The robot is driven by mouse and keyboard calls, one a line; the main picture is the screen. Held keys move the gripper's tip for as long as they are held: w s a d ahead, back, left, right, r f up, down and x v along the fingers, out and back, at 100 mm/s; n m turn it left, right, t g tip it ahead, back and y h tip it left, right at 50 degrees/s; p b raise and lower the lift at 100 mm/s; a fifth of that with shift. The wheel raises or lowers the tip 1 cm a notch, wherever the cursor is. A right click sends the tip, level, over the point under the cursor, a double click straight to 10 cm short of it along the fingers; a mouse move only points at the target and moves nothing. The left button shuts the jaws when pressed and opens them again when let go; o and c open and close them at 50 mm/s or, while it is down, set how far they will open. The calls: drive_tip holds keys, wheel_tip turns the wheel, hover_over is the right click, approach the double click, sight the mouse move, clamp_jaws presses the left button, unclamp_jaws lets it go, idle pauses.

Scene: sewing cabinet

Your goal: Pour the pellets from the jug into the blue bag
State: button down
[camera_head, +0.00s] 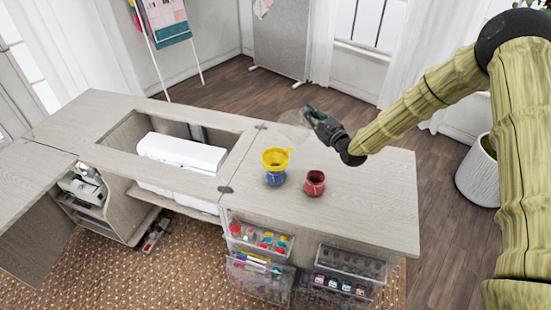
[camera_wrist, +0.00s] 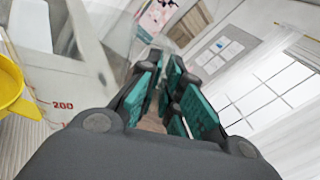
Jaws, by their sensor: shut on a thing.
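The clear jug (camera_head: 291,124) is faint in the head view, held above the cabinet top; its wall with a red 200 mark (camera_wrist: 62,105) shows in the wrist view. My gripper (camera_head: 310,114) is shut on the jug, and its teal finger pads (camera_wrist: 170,92) show in the wrist view. The blue bag (camera_head: 275,179) stands on the top below and left of the jug. A yellow funnel (camera_head: 275,158) sits in its mouth and also shows at the left of the wrist view (camera_wrist: 12,88). I cannot make out pellets or the jug's exact tilt.
A red bag (camera_head: 314,184) stands right of the blue bag. A white sewing machine (camera_head: 182,152) lies in the cabinet opening at left. Clear drawers (camera_head: 262,238) of supplies hang at the front. The right part of the cabinet top (camera_head: 375,205) is clear.

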drive_tip(key=w+d+f+m+b, duration=0.2)
drive_tip(key=d+f+m+b, duration=0.1)
drive_tip(key=m+b, duration=0.3)
drive_tip(key=shift+w+d+f+h, duration=0.3)
drive_tip(key=shift+w+d+f, duration=0.1)
drive_tip(key=shift+f, duration=0.5)
drive_tip(key=shift+b, duration=0.3)
idle(0.7)
